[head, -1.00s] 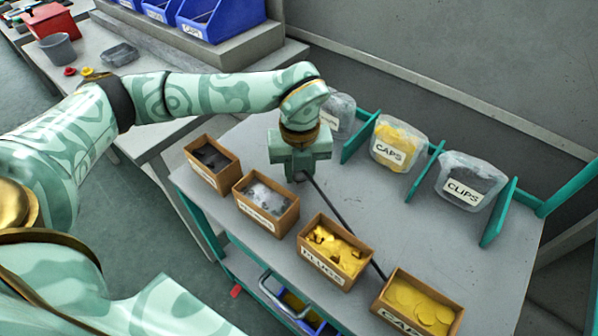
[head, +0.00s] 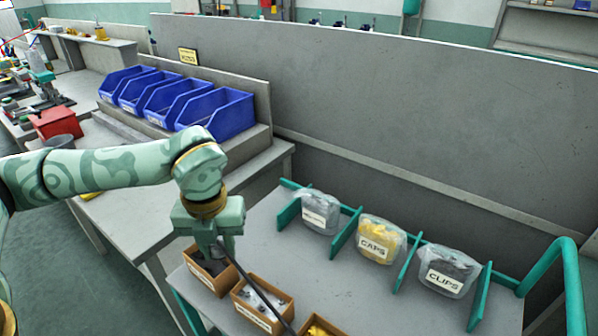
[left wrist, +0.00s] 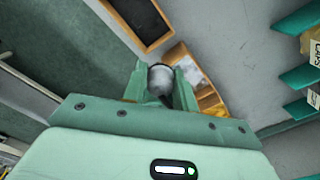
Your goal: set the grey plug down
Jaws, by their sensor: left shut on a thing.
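My left gripper (head: 216,250) is shut on the grey plug. The plug (left wrist: 161,79) shows in the left wrist view as a rounded pale grey piece between the two fingers (left wrist: 160,85). In the head view the plug cannot be made out. There the gripper points down in front of the leftmost brown box (head: 194,262) and hides part of it. I cannot tell its exact height above the cart. A thin dark line (head: 255,286) runs from the gripper down to the right; I cannot tell what it is. My right gripper is not in view.
A brown box with grey pieces (head: 247,291) and one with yellow pieces (head: 318,328) stand along the cart's (head: 345,283) near edge. Labelled bags (head: 378,239) stand between teal dividers (head: 405,262) at the back. The cart's middle is bare. Blue bins (head: 215,112) sit on the bench.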

